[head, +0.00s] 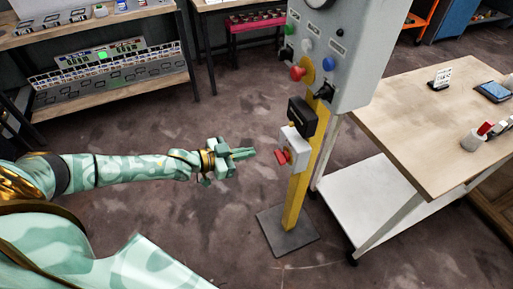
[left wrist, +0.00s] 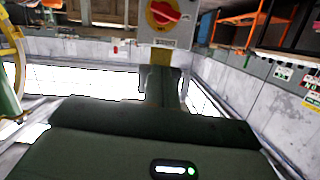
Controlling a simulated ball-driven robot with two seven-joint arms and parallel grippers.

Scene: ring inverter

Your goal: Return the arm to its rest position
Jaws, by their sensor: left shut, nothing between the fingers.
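My left arm (head: 125,170) reaches in from the left side of the head view, stretched out over the floor. Its gripper (head: 243,154) is shut and empty, pointing right toward the yellow post (head: 295,200). A gap shows in the picture between the fingertips and the small white box with a red button (head: 283,156) on that post. In the left wrist view the gripper body (left wrist: 140,140) fills the lower part, and a red knob on a yellow plate (left wrist: 164,12) shows beyond it at the top. My right gripper is not in view.
A grey control box (head: 340,50) with knobs and buttons tops the post, with a black box (head: 301,116) below it. A wooden-topped table (head: 410,120) holding small items stands at right. Shelves (head: 110,80) stand at upper left. The floor (head: 225,215) around the gripper is clear.

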